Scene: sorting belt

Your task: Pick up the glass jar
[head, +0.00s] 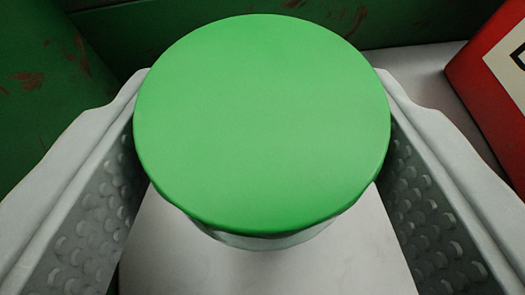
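The glass jar (270,242) stands upright in the middle of the head view. Its wide, round green lid (262,120) faces the camera and hides most of the body. Only a thin pale strip of the jar shows below the lid. My gripper (262,100) has one grey, studded finger on each side of the jar. The fingers are spread wide, and the lid's edges overlap or come very close to their inner faces. I cannot tell whether the fingers touch the jar.
A pale surface (255,274) lies under the jar. A green wall with reddish worn patches (40,85) stands behind and to the left. A red box with a white label (490,85) is at the right, close beyond the right finger.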

